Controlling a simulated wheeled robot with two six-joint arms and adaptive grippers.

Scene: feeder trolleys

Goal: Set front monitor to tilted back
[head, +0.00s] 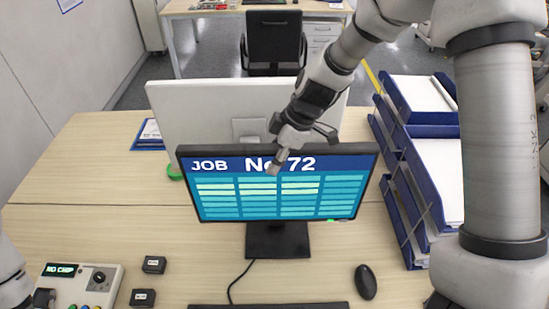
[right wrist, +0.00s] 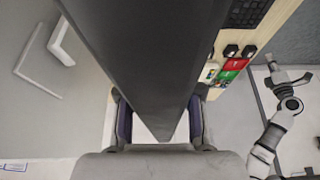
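The front monitor (head: 275,205), with a blue "JOB No 72" screen, stands on a black foot on the desk. It looks near upright; its exact tilt is hard to judge. My right gripper (head: 298,150) is at its top edge, one finger before the screen and the other behind. In the right wrist view the dark monitor (right wrist: 150,60) runs between the two spread fingers (right wrist: 160,130), with a pale gap beside its edge, so the gripper looks open around it. My left gripper (right wrist: 288,70) is away from the monitor, its fingers spread and empty.
A white monitor (head: 195,110) seen from behind stands just beyond. Blue paper trays (head: 405,190) are on the right. A control box (head: 85,285), small black blocks (head: 154,265), a keyboard (head: 270,305) and a mouse (head: 366,282) lie in front. The desk left of the monitor is mostly clear.

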